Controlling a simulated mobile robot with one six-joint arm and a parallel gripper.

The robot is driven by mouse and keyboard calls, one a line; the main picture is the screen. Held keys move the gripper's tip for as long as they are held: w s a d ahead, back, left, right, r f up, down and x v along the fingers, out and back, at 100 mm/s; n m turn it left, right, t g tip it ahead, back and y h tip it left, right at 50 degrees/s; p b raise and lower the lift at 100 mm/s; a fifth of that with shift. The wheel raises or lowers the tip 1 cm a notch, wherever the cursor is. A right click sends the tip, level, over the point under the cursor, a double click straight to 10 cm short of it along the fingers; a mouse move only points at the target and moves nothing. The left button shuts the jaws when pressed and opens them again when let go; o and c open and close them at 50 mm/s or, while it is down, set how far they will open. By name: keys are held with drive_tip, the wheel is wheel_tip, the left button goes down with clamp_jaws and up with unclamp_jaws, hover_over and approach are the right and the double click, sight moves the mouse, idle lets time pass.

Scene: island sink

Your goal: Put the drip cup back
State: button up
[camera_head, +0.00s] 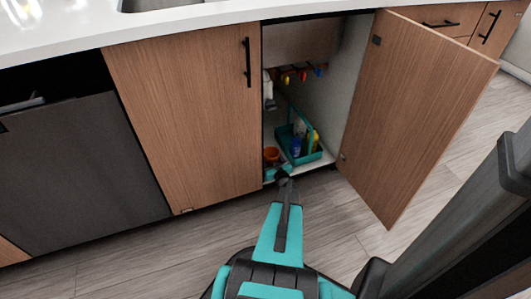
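An orange-red cup (271,155), which looks like the drip cup, is just inside the open cabinet under the sink, low at its left front. My gripper (276,173) is at the cabinet's front edge, right below the cup in the picture. My arm reaches forward from the bottom of the view. The fingers are small and partly hidden by my wrist. I cannot tell whether they touch or hold the cup, or whether the cup rests on the cabinet floor.
A teal caddy (308,156) with bottles stands right of the cup. Coloured valve handles (303,75) hang above. The open cabinet door (415,105) juts out at right; the closed door (185,115) is at left. The wood floor (150,255) at left is clear.

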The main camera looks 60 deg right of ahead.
sight(265, 152)
drive_tip(key=b+x, duration=0.1)
drive_tip(key=x, duration=0.2)
drive_tip(key=shift+w+d, duration=0.2)
drive_tip(key=shift+w, duration=0.15)
drive_tip(key=shift+w+d+f, duration=0.15)
drive_tip(key=shift+f, duration=0.15)
drive_tip(key=shift+f+b, duration=0.35)
drive_tip(key=shift+b, duration=0.1)
drive_tip(key=shift+f, duration=0.25)
drive_tip(key=o, duration=1)
drive_tip(key=shift+o, duration=0.2)
drive_tip(key=shift+r, duration=0.15)
drive_tip(key=shift+r, duration=0.15)
drive_tip(key=p+v, duration=0.4)
drive_tip(key=v, duration=0.8)
